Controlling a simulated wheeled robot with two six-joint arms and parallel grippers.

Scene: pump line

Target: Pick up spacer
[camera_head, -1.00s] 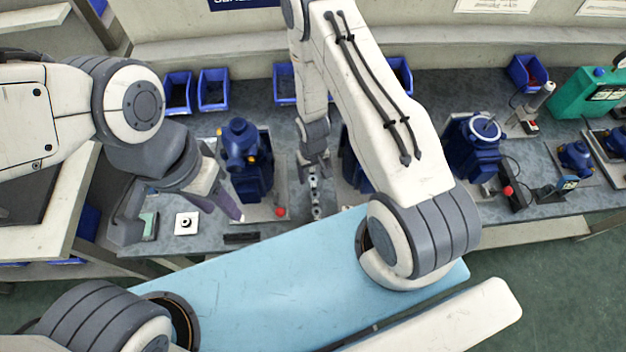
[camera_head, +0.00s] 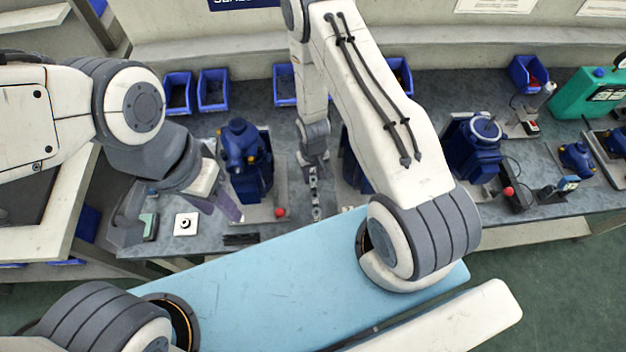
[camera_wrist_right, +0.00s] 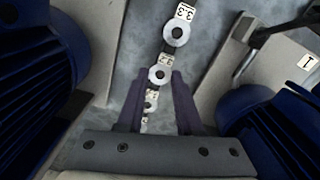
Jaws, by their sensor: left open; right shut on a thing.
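Several round grey spacers with white number tags lie in a row on a dark strip. In the head view my right gripper (camera_head: 314,172) is at the far end of the spacer row (camera_head: 316,200). My left gripper (camera_head: 180,220) is open and empty near the bench's left front.
Blue pump bodies (camera_head: 246,160) and (camera_head: 473,145) stand on the bench, and dark blue housings flank the right gripper closely. Blue bins (camera_head: 213,90) line the back. A white square plate (camera_head: 186,224) lies by the left gripper.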

